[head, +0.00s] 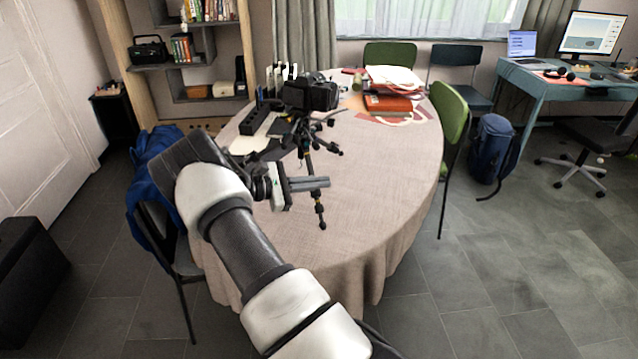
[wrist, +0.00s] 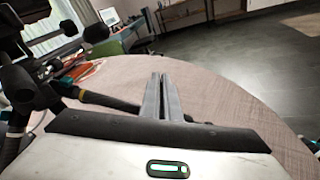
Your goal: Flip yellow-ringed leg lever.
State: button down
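A small black tripod (head: 306,142) with a dark camera (head: 310,94) on top stands on the round table. Its legs spread out, and one front leg (head: 319,210) reaches toward the near side with a small yellowish mark low on it.
The round table (head: 385,175) has a beige cloth, clear at the front right. A black organiser (head: 255,120) stands left of the tripod. Red boxes (head: 388,103) and papers lie at the back right. Chairs surround the table, one with a blue jacket (head: 150,170).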

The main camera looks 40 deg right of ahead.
jog(key=shift+d+r, duration=0.1)
jog(key=c, duration=2.3)
grip_release()
jog(key=v, duration=1.7)
jog(key=shift+a+p, duration=0.3)
